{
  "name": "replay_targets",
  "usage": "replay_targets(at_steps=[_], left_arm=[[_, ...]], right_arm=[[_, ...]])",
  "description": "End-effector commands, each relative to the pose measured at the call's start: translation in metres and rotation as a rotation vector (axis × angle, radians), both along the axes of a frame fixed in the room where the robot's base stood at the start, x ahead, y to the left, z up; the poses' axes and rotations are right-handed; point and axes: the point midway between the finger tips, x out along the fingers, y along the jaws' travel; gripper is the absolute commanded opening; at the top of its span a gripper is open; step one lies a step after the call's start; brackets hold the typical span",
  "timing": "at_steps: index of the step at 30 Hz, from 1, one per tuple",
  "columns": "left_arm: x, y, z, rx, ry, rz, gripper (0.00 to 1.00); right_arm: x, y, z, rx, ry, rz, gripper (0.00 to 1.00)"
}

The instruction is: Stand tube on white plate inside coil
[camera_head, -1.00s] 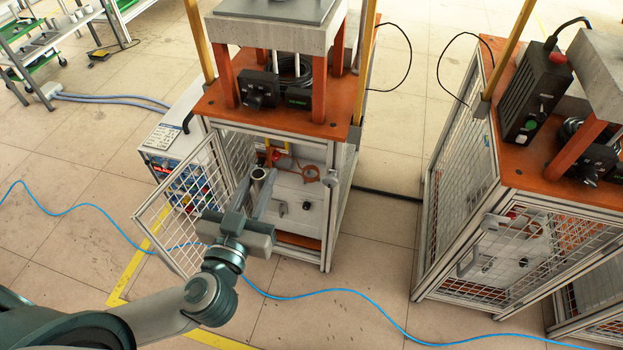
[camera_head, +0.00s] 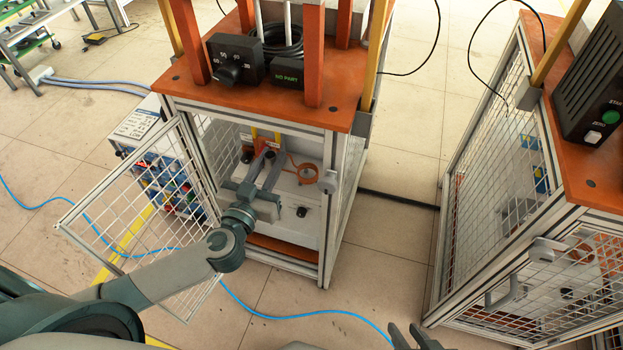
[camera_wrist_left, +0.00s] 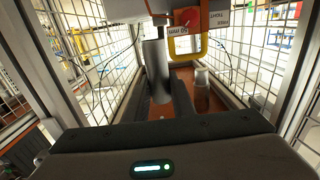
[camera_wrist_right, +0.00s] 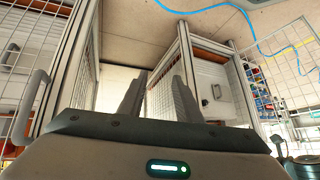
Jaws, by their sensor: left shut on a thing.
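My left gripper (camera_head: 267,162) reaches through the open cage door and is shut on the grey metal tube (camera_wrist_left: 155,62), which looks roughly upright in the left wrist view. In the head view the tube is hard to make out between the fingers. The orange-copper coil (camera_head: 304,173) sticks out from the white unit inside the cage, to the right of the left fingertips. Tube and coil look apart. I cannot clearly make out the white plate inside the coil. My right gripper (camera_wrist_right: 155,97) is open and empty, outside the cage; its fingertips show at the head view's bottom edge.
The mesh door (camera_head: 140,215) stands open at the left. A red part with a yellow loop (camera_wrist_left: 187,33) is close to the tube. Cage posts (camera_head: 328,210) bound the opening on the right. A second cage (camera_head: 500,200) stands at right. A blue cable (camera_head: 270,312) crosses the floor.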

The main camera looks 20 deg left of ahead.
Motion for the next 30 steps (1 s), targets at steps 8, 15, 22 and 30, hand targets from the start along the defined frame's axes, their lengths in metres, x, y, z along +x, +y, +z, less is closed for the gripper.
replay_targets(at_steps=[8,15,22,30], left_arm=[[0.004,0.003,-0.008,-0.003,0.002,-0.001,0.0],[0.004,0.002,-0.009,-0.002,0.001,-0.001,0.0],[0.02,-0.006,-0.021,-0.003,0.0,0.0,0.0],[0.047,-0.023,-0.04,-0.005,0.001,0.0,0.0]], right_arm=[[-0.003,0.001,0.01,0.007,-0.007,0.004,0.31],[-0.003,0.001,0.009,0.008,-0.009,0.005,0.31],[0.003,0.009,0.011,0.036,-0.062,0.007,0.31],[0.032,0.026,0.038,0.092,-0.278,0.008,0.31]])
